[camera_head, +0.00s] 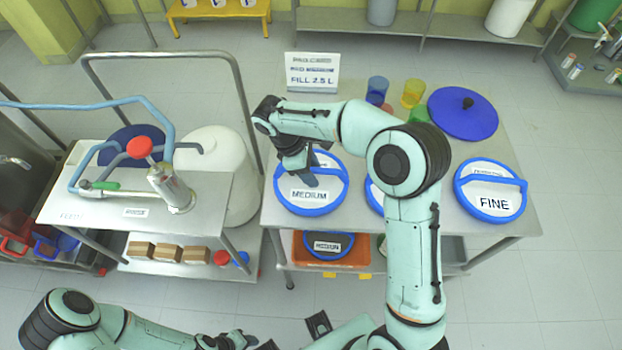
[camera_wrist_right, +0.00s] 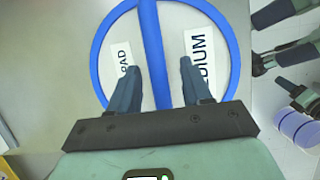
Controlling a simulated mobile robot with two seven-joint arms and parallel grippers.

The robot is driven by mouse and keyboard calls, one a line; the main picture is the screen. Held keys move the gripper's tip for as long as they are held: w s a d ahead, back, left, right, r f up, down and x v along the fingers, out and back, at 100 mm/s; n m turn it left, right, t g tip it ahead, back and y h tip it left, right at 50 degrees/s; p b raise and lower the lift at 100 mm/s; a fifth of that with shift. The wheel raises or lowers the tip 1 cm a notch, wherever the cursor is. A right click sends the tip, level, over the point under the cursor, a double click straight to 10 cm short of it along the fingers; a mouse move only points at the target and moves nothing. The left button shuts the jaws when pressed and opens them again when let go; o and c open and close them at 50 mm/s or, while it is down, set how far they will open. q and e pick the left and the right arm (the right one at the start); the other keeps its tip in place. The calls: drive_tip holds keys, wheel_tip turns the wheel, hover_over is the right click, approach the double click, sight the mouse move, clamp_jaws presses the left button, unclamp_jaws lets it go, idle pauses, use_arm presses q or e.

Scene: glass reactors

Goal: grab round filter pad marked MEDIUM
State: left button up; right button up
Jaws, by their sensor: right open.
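The round white filter pad marked MEDIUM (camera_head: 312,196), with a blue rim and a blue bar handle across it, lies at the left of the steel table top. In the right wrist view the pad (camera_wrist_right: 212,72) fills the upper middle. My right gripper (camera_head: 300,172) is above it, pointing down. In the wrist view its open fingers (camera_wrist_right: 158,72) are on either side of the blue bar, with gaps to it; they are not closed on it. Contact with the pad cannot be told. My left arm is low at the bottom left; its gripper (camera_head: 238,341) shows only partly.
A second blue-rimmed pad (camera_head: 374,196) is mostly hidden behind my right arm. A FINE pad (camera_head: 490,190) lies at the right. A blue lid (camera_head: 463,113), coloured cups (camera_head: 377,90) and a FILL 2.5 L sign (camera_head: 312,74) stand behind. An orange bin (camera_head: 350,262) is below.

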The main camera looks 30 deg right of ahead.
drive_tip(key=shift+f, duration=0.2)
idle(0.6)
clamp_jaws()
